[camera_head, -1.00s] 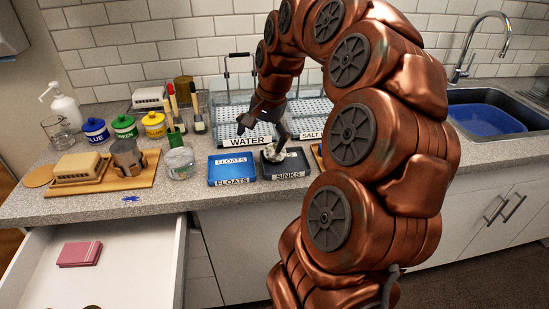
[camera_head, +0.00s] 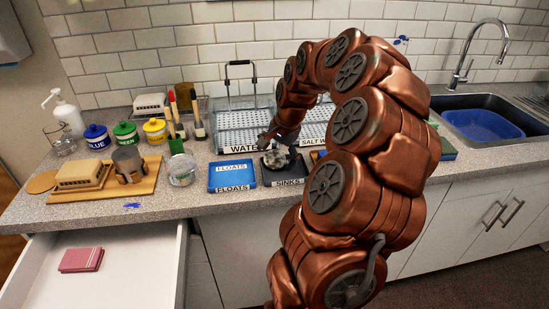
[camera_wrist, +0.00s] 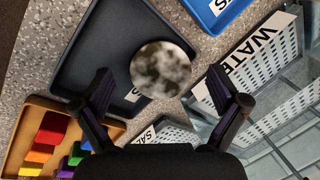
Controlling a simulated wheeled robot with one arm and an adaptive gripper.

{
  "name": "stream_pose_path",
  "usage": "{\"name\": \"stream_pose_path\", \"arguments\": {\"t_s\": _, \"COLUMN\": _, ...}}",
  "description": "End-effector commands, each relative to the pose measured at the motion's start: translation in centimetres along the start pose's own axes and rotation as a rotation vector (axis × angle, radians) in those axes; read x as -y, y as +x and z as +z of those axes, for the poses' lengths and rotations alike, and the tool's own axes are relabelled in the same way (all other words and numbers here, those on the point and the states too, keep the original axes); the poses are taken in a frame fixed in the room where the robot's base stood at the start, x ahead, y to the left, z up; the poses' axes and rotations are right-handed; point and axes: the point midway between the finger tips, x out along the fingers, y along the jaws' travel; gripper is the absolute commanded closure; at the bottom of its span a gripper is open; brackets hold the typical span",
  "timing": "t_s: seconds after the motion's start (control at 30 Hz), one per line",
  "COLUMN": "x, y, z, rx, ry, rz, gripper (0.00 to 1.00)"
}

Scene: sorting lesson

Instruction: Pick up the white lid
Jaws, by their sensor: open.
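A round, whitish disc with dark mottling (camera_wrist: 160,70) is in the wrist view, probably the white lid; I cannot tell for sure. It is over the dark SINKS tray (camera_wrist: 88,40), whose label it partly covers. In the head view it is a small pale and dark patch (camera_head: 275,159) on that tray, partly behind my gripper. My gripper (camera_wrist: 158,80) is open, with one finger on each side of the disc in the wrist view and gaps between. In the head view my gripper (camera_head: 281,140) is just above the tray.
The blue FLOATS tray (camera_head: 232,187) is left of the SINKS tray. WATER (camera_head: 245,148) and SALT WATER tanks stand behind. A glass jar (camera_head: 182,172) and wooden board (camera_head: 145,185) are further left. A tray of coloured blocks (camera_wrist: 18,140) is close by. An open drawer (camera_head: 130,270) sticks out below.

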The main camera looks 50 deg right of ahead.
Motion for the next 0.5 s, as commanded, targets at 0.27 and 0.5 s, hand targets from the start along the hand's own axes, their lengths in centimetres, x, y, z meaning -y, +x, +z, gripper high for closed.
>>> {"name": "stream_pose_path", "arguments": {"t_s": 0.27, "x": 0.02, "y": 0.78, "z": 0.00, "rx": -0.001, "ry": 0.001, "rz": -0.001, "gripper": 0.03}}
{"name": "stream_pose_path", "arguments": {"t_s": 0.5, "x": 0.02, "y": 0.79, "z": 0.02, "rx": 0.000, "ry": 0.000, "rz": -0.001, "gripper": 0.26}}
